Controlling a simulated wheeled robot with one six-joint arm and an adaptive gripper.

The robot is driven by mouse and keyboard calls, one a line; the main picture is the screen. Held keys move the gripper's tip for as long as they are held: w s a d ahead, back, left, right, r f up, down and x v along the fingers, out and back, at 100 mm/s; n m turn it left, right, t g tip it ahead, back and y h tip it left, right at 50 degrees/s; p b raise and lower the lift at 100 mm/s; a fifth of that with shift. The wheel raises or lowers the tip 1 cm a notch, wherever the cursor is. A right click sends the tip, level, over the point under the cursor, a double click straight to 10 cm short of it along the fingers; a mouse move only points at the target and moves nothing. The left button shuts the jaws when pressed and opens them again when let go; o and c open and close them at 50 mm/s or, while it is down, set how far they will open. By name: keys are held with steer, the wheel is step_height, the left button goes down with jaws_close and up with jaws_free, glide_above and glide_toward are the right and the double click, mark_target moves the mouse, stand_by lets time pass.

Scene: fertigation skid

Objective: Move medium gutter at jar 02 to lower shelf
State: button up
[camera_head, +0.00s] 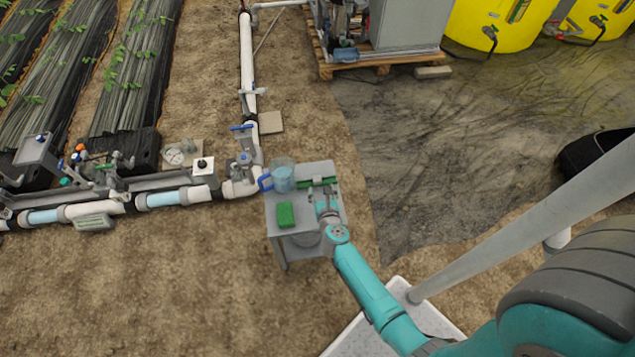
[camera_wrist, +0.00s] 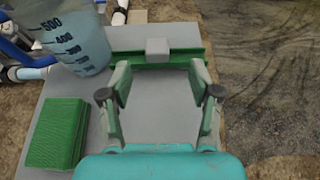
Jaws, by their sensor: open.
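A long green gutter (camera_head: 308,184) with a grey block on its middle lies along the far side of the grey stand's top (camera_head: 328,170). In the wrist view the gutter (camera_wrist: 180,58) is just beyond my fingertips. A clear measuring jar (camera_head: 284,178) with blue liquid and a blue handle stands beside the gutter's left end; it also shows in the wrist view (camera_wrist: 75,45). My gripper (camera_wrist: 160,72) is open with nothing between its fingers, over the stand top. The lower shelf is mostly hidden under the top.
A green ribbed block (camera_head: 286,215) lies on the stand's front left, left of my gripper. White pipes with valves (camera_head: 245,165) run close behind and to the left of the stand. Bare soil (camera_head: 190,280) lies open at the front left.

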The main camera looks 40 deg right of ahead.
mark_target(317, 179)
steer(key=shift+x, duration=3.25)
steer(key=shift+w+a, duration=0.1)
steer(key=shift+a, duration=0.1)
jaws_close()
